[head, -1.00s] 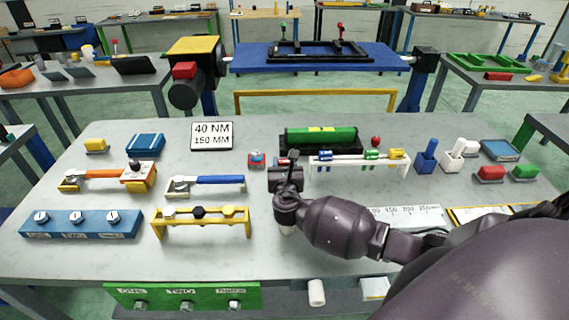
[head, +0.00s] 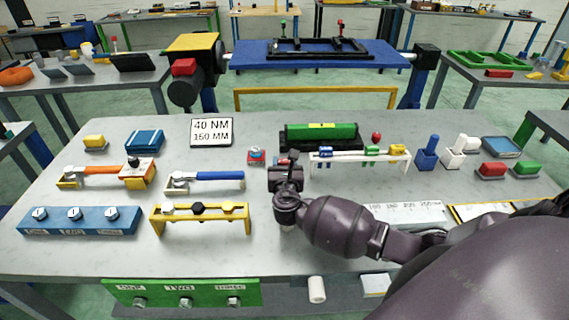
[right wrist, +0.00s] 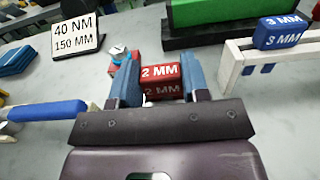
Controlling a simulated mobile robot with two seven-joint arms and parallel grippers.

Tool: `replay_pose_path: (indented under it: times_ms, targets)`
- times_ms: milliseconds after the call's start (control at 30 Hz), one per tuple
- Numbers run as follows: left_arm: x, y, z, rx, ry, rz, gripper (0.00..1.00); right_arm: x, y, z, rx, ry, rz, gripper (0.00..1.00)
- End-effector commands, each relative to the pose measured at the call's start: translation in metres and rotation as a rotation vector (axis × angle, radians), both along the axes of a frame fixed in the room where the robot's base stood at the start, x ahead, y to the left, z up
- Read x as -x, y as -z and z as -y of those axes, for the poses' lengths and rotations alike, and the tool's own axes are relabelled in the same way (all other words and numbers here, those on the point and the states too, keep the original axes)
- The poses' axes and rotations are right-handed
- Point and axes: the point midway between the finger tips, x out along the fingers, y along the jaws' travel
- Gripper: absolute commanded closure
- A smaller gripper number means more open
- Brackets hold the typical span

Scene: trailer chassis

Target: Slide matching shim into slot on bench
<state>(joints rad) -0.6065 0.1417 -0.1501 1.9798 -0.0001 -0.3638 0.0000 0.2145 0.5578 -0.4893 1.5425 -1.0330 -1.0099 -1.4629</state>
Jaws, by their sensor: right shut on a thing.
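My right gripper (head: 284,165) is over the middle of the bench, in front of the black base with the green bar. In the right wrist view its two blue-grey fingers (right wrist: 157,85) are shut on a red shim (right wrist: 161,73) marked "2 MM". The green bar (head: 322,135), with a yellow mark, lies in a black base (head: 300,150). I cannot tell which gap is the slot. My left gripper is out of view.
A sign (head: 211,132) reads "40 NM 150 MM". A small red block with a blue-and-white knob (head: 256,156) sits just left of the gripper. A blue-handled wrench (head: 215,177) and a yellow rack (head: 200,215) stand further left. Open grey bench lies near the front edge.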

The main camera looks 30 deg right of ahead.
Motion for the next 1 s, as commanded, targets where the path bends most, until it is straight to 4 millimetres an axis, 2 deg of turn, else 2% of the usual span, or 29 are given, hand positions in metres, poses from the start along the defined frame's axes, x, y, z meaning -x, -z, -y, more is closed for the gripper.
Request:
replay_pose_path:
  times_ms: [533, 833, 867, 1000]
  targets:
    - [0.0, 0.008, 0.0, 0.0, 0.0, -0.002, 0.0, 0.003, 0.019, -0.001, 0.001, 0.0, -0.016, 0.82]
    - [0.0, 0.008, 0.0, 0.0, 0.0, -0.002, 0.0, 0.003, 0.02, -0.002, 0.0, -0.001, -0.016, 0.82]
    - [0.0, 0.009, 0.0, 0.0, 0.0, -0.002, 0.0, 0.004, 0.02, -0.002, 0.0, -0.001, -0.016, 0.55]
    - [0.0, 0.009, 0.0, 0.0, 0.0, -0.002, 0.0, 0.004, 0.021, -0.002, -0.002, -0.001, -0.016, 0.33]
